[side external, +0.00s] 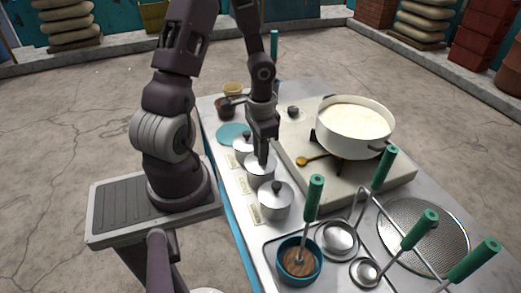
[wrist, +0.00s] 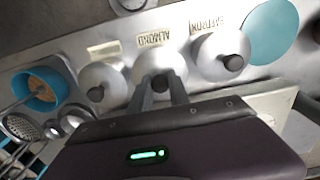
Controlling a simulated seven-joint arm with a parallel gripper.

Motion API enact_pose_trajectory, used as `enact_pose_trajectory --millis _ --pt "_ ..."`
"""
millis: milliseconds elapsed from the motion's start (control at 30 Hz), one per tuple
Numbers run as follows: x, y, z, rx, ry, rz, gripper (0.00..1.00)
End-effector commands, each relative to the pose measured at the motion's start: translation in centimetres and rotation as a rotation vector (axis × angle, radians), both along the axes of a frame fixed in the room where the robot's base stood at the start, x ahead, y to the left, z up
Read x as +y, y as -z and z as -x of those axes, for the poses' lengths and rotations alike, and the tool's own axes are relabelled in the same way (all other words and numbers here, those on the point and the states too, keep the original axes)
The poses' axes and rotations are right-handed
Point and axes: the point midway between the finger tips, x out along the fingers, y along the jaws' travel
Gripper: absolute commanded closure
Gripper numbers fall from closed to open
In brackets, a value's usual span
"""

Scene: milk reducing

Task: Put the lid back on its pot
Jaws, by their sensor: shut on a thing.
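Three small silver pots with dark-knobbed lids stand in a row along the counter's near edge. My gripper (side external: 263,162) points down at the middle pot (side external: 260,174). In the wrist view its two fingers (wrist: 162,90) are shut on the dark knob of the middle lid (wrist: 146,65), behind the ALMOND label (wrist: 157,41). I cannot tell whether this lid rests on its pot or is slightly raised. The near pot (side external: 275,205) and the far pot (side external: 243,153) have lids on; these lids also show in the wrist view, left (wrist: 94,78) and right (wrist: 212,53).
A flat teal disc (side external: 232,132) lies beyond the far pot. A large white pan of milk (side external: 353,122) stands on the stove to the right. A blue cup (side external: 300,272), green-handled ladles and a round mesh strainer (side external: 422,236) crowd the front.

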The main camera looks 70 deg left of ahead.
Motion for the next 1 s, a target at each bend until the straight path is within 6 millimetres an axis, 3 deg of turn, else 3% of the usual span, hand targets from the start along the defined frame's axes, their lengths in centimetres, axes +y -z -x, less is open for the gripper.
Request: enact_pose_trajectory --millis 667,700,800,1000 --pt "0.0 1.2 0.0 0.000 0.000 0.001 1.00" --pt "0.0 1.3 0.0 0.000 0.000 0.001 0.74" --pt "0.0 1.2 0.0 0.000 0.000 0.001 0.54" --pt "0.0 1.2 0.0 0.000 -0.001 0.000 0.52"
